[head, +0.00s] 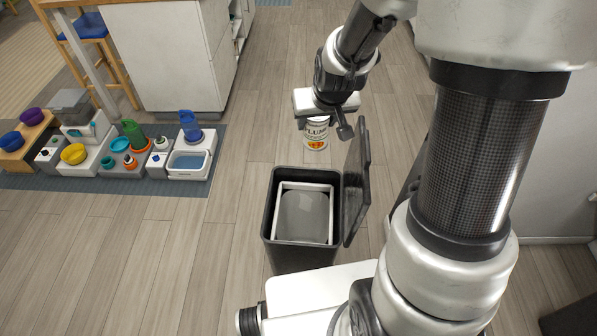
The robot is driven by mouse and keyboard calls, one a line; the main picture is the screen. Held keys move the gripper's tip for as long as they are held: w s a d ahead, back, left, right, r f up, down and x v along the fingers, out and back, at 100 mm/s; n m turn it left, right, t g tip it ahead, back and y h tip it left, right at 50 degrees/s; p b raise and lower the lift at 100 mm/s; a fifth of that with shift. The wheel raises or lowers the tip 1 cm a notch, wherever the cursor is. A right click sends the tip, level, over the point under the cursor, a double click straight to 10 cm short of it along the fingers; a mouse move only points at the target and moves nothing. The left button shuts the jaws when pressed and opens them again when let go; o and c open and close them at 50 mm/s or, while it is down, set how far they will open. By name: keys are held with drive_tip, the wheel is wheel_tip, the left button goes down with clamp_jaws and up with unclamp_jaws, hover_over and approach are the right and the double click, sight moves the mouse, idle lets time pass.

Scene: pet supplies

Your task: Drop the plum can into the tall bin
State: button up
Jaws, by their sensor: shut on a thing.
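The plum can (316,137) is a white-labelled can with dark lettering and fruit printed near its base. My gripper (322,116) is shut on its upper part, and the jaws hide the can's top. The can hangs upright, just beyond the bin's far edge in the picture. The tall bin (268,240) is dark, with a light inner rim and a grey inside. Its lid (357,185) stands open on the right side. The can's height above the floor is hard to judge.
A white cabinet (175,60) and a stool (95,45) are behind. The floor between mat and bin is clear.

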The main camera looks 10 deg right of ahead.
drive_tip(key=w+f+b, duration=0.1)
drive_tip(key=f+b, duration=0.3)
drive_tip(key=f, duration=1.4)
drive_tip(key=w+f+b, duration=0.2)
drive_tip(key=f+b, duration=0.3)
drive_tip(key=f, duration=1.2)
drive_tip(key=shift+w+a+f+n, duration=0.3)
drive_tip(key=shift+a+f, duration=0.05)
drive_tip(key=shift+f, duration=0.05)
drive_tip(key=o, duration=1.4)
drive_tip(key=p+v, duration=0.3)
drive_tip(key=v, duration=1.4)
drive_tip(key=shift+d+r+p, duration=0.2)
drive_tip(key=shift+r+p, duration=0.05)
drive_tip(key=shift+p, duration=0.15)
